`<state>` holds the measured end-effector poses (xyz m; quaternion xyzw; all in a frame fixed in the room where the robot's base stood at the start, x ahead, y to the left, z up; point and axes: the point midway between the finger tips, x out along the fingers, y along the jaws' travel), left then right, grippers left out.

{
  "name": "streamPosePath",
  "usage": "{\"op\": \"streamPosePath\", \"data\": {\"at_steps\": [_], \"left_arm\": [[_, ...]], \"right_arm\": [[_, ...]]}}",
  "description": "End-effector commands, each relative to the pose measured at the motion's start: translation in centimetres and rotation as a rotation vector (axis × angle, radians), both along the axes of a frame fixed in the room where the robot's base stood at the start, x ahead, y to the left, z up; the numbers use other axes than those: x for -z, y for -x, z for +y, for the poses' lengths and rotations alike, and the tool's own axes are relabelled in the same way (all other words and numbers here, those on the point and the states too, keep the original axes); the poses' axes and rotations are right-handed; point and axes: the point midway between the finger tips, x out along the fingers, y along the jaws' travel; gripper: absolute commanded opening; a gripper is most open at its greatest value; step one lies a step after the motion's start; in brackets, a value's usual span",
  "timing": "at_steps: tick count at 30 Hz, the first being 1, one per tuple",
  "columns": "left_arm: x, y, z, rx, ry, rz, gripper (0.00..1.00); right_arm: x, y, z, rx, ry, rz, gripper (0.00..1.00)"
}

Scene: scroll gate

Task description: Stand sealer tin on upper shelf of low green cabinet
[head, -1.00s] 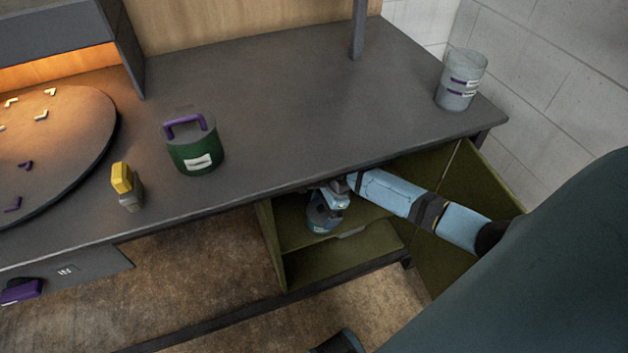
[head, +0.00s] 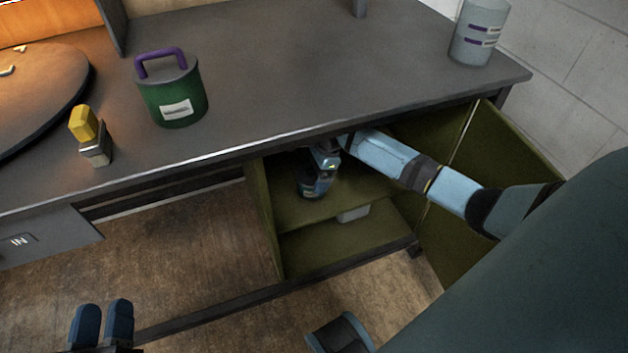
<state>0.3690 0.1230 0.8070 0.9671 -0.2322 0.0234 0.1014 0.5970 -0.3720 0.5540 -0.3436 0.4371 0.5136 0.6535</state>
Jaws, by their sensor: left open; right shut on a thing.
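The low green cabinet (head: 262,225) stands open under the workbench, its door swung out to the right. My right arm reaches in from the right, and my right gripper (head: 318,176) is inside the upper compartment. It is shut on a small dark blue-grey tin (head: 309,190), which looks to be the sealer tin. The tin is close above or on the upper shelf (head: 365,194); I cannot tell whether it touches. The gripper hides part of it. My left gripper (head: 103,312) is open and empty at the lower left, above the floor.
On the workbench (head: 300,75) are a green canister (head: 172,95) with a purple handle, a yellow-topped block (head: 92,138) and a grey cylinder (head: 480,32) at the right. A round turntable (head: 45,90) is at the left. The cabinet door (head: 500,150) stands beside my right arm.

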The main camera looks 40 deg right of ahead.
Motion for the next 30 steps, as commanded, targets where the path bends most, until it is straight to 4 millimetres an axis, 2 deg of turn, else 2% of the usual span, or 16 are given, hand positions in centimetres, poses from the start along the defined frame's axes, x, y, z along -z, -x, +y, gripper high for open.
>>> {"op": "streamPosePath", "data": {"at_steps": [1, 6, 16, 17, 26, 30], "left_arm": [[0.1, 0.1, -0.2, 0.01, 0.017, -0.025, 0.43], [-1.0, 0.2, -0.6, 0.025, 0.047, -0.06, 0.43], [-1.5, 0.2, -0.6, 0.024, 0.047, -0.062, 0.43], [-1.4, 0.3, -0.5, 0.023, 0.048, -0.064, 0.43], [-0.8, 0.2, -0.6, 0.024, 0.047, -0.059, 0.43], [-2.2, 0.0, -0.4, 0.016, 0.024, -0.049, 0.43]], "right_arm": [[0.8, 0.0, 0.0, -0.001, 0.0, -0.001, 0.57], [0.8, 0.0, 0.0, -0.001, -0.001, -0.002, 0.57], [0.8, 0.0, 0.0, 0.0, -0.001, 0.0, 0.57], [0.9, 0.0, 0.0, 0.001, 0.0, 0.0, 1.0], [0.8, 0.0, 0.0, -0.002, 0.0, -0.001, 1.0], [-0.3, 0.1, -0.2, 0.001, -0.001, 0.001, 1.0]]}}
